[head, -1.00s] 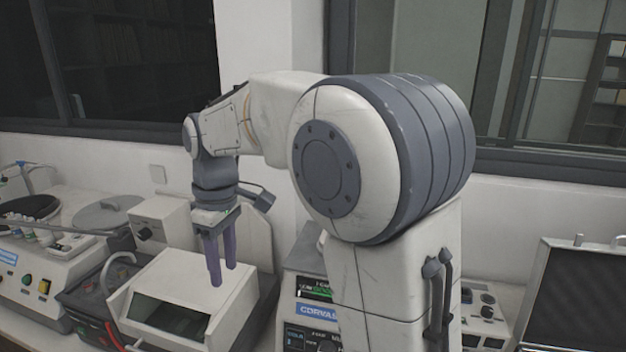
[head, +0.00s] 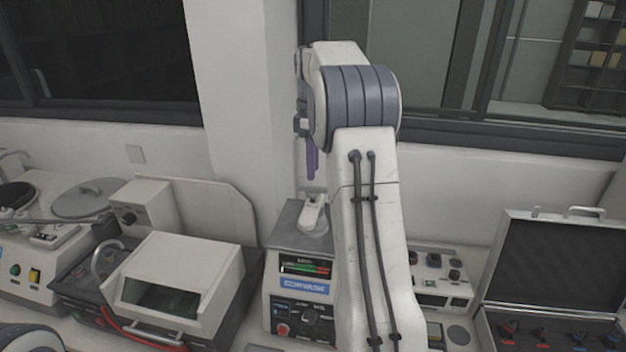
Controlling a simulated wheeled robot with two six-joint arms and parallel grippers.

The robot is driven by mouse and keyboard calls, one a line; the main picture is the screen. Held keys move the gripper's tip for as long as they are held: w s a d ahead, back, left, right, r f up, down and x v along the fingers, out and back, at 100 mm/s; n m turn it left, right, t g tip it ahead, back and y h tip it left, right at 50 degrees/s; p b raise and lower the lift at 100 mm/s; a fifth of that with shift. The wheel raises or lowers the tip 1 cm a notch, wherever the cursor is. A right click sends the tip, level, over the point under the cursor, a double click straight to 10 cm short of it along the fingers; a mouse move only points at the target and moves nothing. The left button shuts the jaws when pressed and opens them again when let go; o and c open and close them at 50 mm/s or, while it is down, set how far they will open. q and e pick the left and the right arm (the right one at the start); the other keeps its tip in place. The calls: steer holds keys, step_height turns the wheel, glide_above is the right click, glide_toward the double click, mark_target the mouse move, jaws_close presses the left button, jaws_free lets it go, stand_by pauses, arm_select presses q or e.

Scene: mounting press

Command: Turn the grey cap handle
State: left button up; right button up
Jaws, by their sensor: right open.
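The mounting press (head: 275,262) with the blue label and small display stands on the bench, left of my right arm. On its top is the pale grey cap handle (head: 313,211), partly hidden by my arm. My right gripper (head: 312,174) is above the cap handle, fingers pointing down and apart from it. It is open, seen edge-on with its purple fingers overlapping, and much of its wrist is hidden behind the arm. My left gripper is out of view.
A white hooded machine (head: 185,270) with a front opening stands left of the press. A control box (head: 440,270) with knobs is to the right of my arm. An open case (head: 545,270) with foam and small coloured items lies at the far right.

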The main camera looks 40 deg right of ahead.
mark_target(313, 186)
steer(key=shift+f+p, duration=0.4)
steer(key=shift+f, duration=1.9)
jaws_close()
